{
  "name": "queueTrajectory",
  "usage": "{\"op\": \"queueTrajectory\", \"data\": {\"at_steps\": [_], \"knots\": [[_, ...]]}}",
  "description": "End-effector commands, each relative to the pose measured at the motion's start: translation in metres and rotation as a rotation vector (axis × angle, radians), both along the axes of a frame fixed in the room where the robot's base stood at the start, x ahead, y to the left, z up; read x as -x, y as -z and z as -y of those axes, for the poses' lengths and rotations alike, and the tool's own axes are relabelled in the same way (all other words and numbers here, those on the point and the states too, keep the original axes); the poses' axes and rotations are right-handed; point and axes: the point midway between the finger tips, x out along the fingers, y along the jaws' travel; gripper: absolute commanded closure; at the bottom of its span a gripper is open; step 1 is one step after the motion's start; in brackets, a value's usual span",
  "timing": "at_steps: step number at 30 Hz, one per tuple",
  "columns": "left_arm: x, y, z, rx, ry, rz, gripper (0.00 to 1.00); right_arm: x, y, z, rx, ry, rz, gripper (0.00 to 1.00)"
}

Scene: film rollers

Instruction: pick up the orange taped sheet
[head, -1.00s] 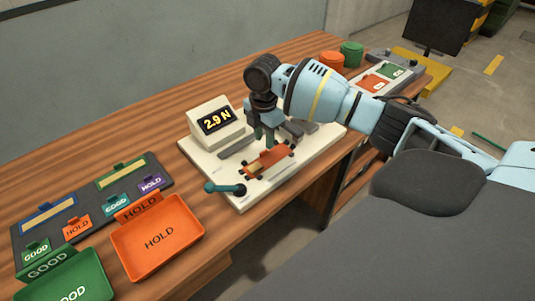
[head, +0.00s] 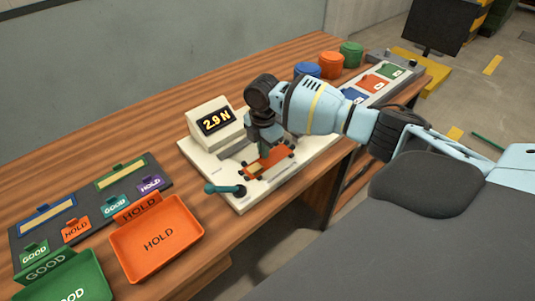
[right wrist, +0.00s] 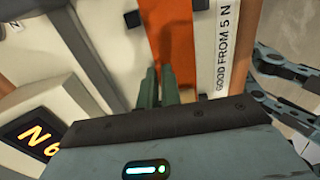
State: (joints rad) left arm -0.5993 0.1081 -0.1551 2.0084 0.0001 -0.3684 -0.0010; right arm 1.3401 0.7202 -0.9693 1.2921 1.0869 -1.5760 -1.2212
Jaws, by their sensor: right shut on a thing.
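The orange taped sheet (head: 268,164) lies on the off-white tester (head: 228,190), between dark-ended rollers. My right gripper (head: 262,148) is lowered over it, with its fingers close together on the sheet. In the right wrist view, the orange sheet (right wrist: 175,45) runs up from the two green fingers (right wrist: 165,85), which are shut on it. Their exact contact is partly hidden by the gripper body. The tester's display (head: 216,121) reads 2.9 N.
The orange HOLD tray (head: 158,242) and green GOOD tray (head: 75,285) stand at the front left, beside a dark board (head: 85,222) with labelled tabs. A teal handle (head: 225,189) sticks out at the tester's left. Blue, orange and green containers (head: 330,65) stand at the back.

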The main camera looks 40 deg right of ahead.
Motion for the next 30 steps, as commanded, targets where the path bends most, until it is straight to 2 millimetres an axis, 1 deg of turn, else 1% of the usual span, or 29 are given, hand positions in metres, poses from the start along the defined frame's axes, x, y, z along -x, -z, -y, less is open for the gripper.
{"op": "queueTrajectory", "data": {"at_steps": [8,13,17,21,22,26,30], "knots": [[0.000,0.000,0.000,0.000,0.000,0.000,0.52,0.000,0.000,0.000,0.000,0.000,0.001,1.00],[-0.001,0.000,0.000,0.000,0.000,0.001,0.52,-0.001,-0.006,0.000,0.000,0.000,0.002,1.00],[-0.003,-0.001,0.000,0.000,0.000,0.006,0.52,-0.001,-0.018,0.000,0.000,-0.001,0.004,1.00],[-0.007,-0.003,0.000,0.000,-0.001,0.014,0.52,0.000,-0.040,-0.001,0.000,-0.003,0.005,1.00],[-0.008,-0.005,0.000,0.000,-0.001,0.017,0.52,0.006,-0.037,-0.003,0.000,-0.004,0.001,1.00],[-0.013,-0.011,0.000,0.000,-0.001,0.028,0.52,0.029,-0.040,-0.013,0.001,-0.006,0.002,1.00],[-0.016,-0.016,0.000,0.000,-0.001,0.038,0.52,0.057,-0.043,-0.026,0.001,-0.006,0.003,1.00]]}}
